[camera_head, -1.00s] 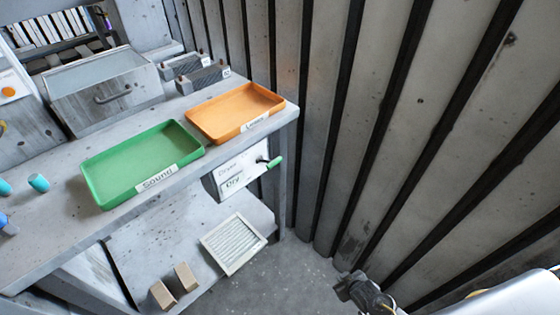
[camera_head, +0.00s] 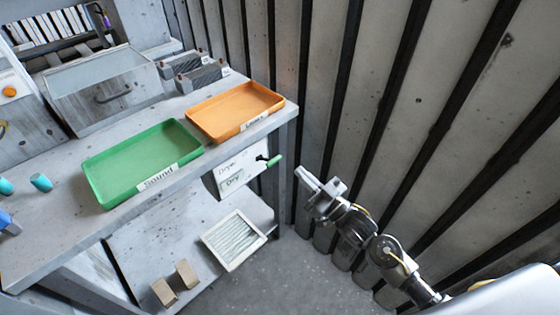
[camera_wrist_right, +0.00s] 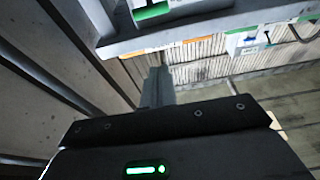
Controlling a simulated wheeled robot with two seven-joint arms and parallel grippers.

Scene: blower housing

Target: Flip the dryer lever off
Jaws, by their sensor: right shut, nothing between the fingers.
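The dryer box (camera_head: 235,170) is a white panel with "Dryer" and "Dry" labels, fixed under the front edge of the bench. Its lever has a green handle (camera_head: 274,161) that sticks out to the right. My right gripper (camera_head: 303,172) is shut and empty, to the right of the lever and slightly lower in the picture, apart from it. In the right wrist view the shut fingers (camera_wrist_right: 158,85) point towards the bench. I cannot surely identify the lever there. My left gripper is not in view.
A green "Sound" tray (camera_head: 140,165) and an orange tray (camera_head: 235,112) lie on the bench (camera_head: 60,235). A white slatted filter (camera_head: 234,240) and two tan blocks (camera_head: 187,274) are below. A ribbed wall (camera_head: 400,110) bounds the right side.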

